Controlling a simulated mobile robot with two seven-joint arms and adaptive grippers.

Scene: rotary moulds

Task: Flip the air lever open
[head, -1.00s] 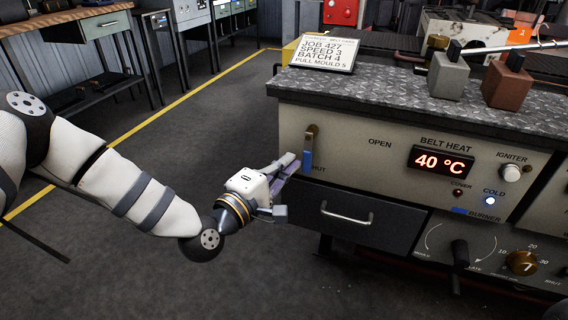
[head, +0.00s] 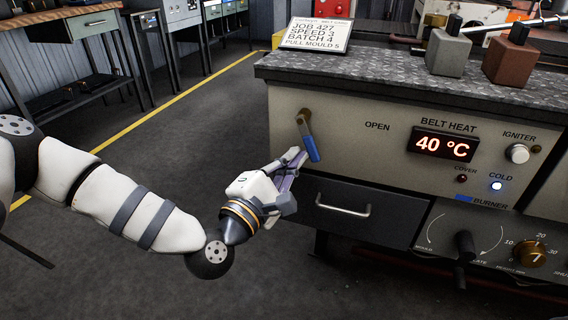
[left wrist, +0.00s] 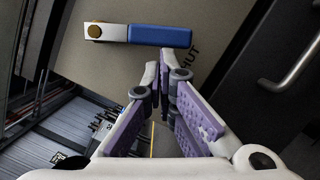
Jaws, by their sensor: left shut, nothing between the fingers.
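The air lever (head: 308,138) is on the left of the machine's front panel, with a brass pivot and a blue handle. Its handle hangs down, tilted a little to the right, between the OPEN label (head: 377,126) at upper right and a SHUT label hidden behind my gripper. My left gripper (head: 299,155) is shut and empty, its fingertips close to the lower left of the handle. The left wrist view shows the blue handle (left wrist: 160,36) just beyond the fingertips (left wrist: 168,72); I cannot tell whether they touch it.
A dark drawer (head: 350,200) with a bar handle sits below the lever. The belt heat display (head: 443,144) reads 40 °C. A job card (head: 317,34) and two block moulds, grey (head: 448,52) and brown (head: 508,61), stand on top. Open floor lies left of the machine.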

